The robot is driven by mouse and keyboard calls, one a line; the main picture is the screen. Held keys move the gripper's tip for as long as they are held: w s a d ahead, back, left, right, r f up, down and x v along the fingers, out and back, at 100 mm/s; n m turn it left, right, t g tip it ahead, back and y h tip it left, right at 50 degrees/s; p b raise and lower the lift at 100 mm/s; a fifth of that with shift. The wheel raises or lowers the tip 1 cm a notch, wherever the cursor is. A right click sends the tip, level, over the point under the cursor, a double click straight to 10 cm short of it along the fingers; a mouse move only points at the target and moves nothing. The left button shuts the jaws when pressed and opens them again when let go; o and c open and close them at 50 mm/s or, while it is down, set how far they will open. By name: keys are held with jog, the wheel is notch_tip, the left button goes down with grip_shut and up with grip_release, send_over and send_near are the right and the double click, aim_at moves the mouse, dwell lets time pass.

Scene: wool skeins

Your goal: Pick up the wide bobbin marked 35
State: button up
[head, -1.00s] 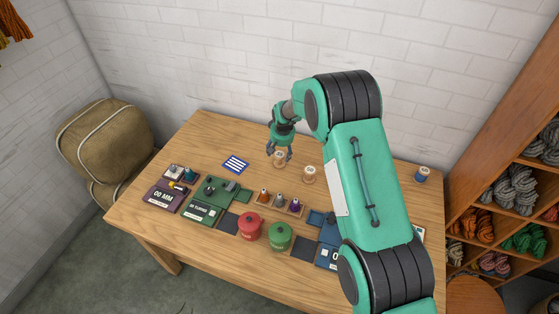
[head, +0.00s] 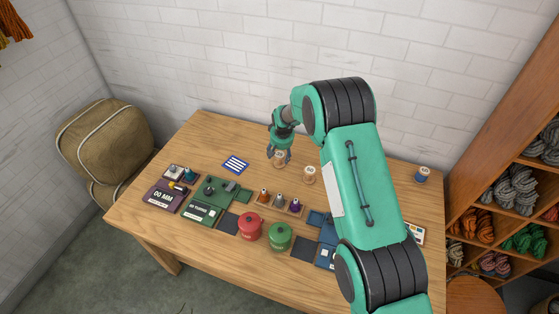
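A pale wooden bobbin (head: 280,160) stands on the table toward the back, partly hidden by my gripper. A second pale wooden bobbin (head: 310,175) stands to its right and a little nearer. A bobbin with blue on it (head: 422,175) stands at the far right. The markings are too small to read, so I cannot tell which one is 35. My gripper (head: 279,155) points down over the left pale bobbin, with its fingers spread on either side of it. I see no clear contact.
A red pot (head: 249,227) and a green pot (head: 279,237) stand near the front. Several small cones sit in a wooden rack (head: 296,211). A striped blue card (head: 236,164) lies left of my gripper. The table (head: 235,132) is bare at the back left.

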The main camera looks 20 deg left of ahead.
aim_at(279, 153)
jog(key=c, duration=0.9)
jog(key=shift+o, duration=0.2)
jog(key=shift+r, duration=0.1)
jog(key=shift+r, duration=0.7)
notch_tip(279, 153, up, 2)
jog(key=s+d+r, duration=0.1)
jog(key=s+d, duration=0.7)
jog(key=s, duration=0.5)
jog(key=shift+s+d+r, duration=0.2)
jog(key=shift+d, duration=0.1)
